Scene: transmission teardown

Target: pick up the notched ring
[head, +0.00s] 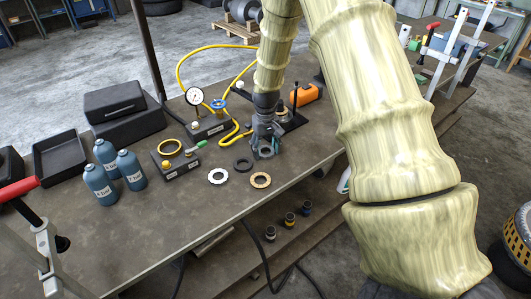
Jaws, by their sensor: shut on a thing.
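My gripper (265,143) points down just above the workbench, behind the loose rings. It is shut on a small grey ring-like part (266,153), mostly hidden by the fingers. I cannot make out notches on it, or whether it touches the bench. In front of it lie a dark ring (243,165), a pale silver ring (218,176) and a brass-coloured ring (260,180), all flat and apart. The silver and brass rings have uneven edges, too small to tell if notched.
An orange device (304,95) is behind right. Blue bottles (101,183) stand further left.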

